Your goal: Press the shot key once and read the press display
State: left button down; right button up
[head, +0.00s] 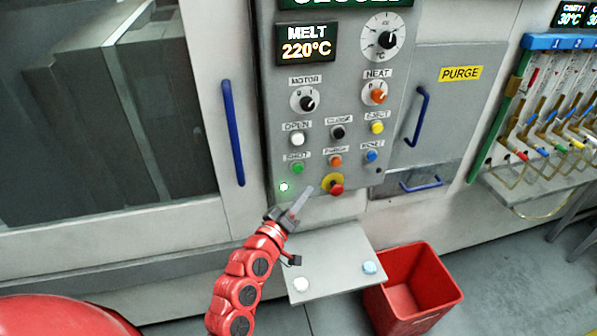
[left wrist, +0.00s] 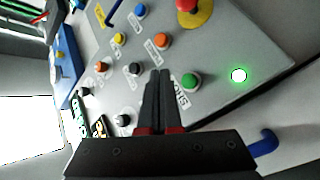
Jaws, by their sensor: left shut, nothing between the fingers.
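The shot key is a green button (head: 298,168) under a "SHOT" label at the lower left of the control panel (head: 328,110); it also shows in the left wrist view (left wrist: 191,81). The press display (head: 306,44) reads "MELT 220°C", and a green-lettered display above it is cut off by the top edge. My left gripper (head: 302,200) is shut and empty, below the green button in the head view. In the left wrist view its fingertips (left wrist: 161,75) point toward the panel, just left of the green button. Contact cannot be told. My right gripper is not in view.
A lit green lamp (head: 284,187) and a red stop button on yellow (head: 335,188) sit close by the green button. Other keys stand around it. A blue handle (head: 232,133) is on the left. A shelf (head: 330,262) and a red bin (head: 415,285) are below.

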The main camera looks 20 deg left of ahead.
aim_at(298, 168)
pick_arm(q)
jog(key=shift+w+a+b, duration=0.35)
jog(key=shift+w+a, duration=0.2)
jog(key=shift+w, duration=0.25)
jog(key=shift+w+a+b, duration=0.4)
jog(key=shift+w+a, duration=0.1)
jog(key=shift+w, duration=0.25)
jog(key=shift+w+a+b, duration=0.35)
jog(key=shift+w+a, duration=0.2)
jog(key=shift+w, duration=0.25)
jog(key=shift+w+a+f+b, duration=0.1)
jog(key=shift+w+a+b, duration=0.1)
jog(key=shift+w+b, duration=0.2)
jog(key=shift+w+a+b, duration=0.25)
jog(key=shift+w+b, duration=0.05)
jog(key=shift+b, duration=0.05)
dwell(1.0)
jog(key=shift+s, duration=0.1)
jog(key=shift+s+d, duration=0.5)
jog(key=shift+s, duration=0.15)
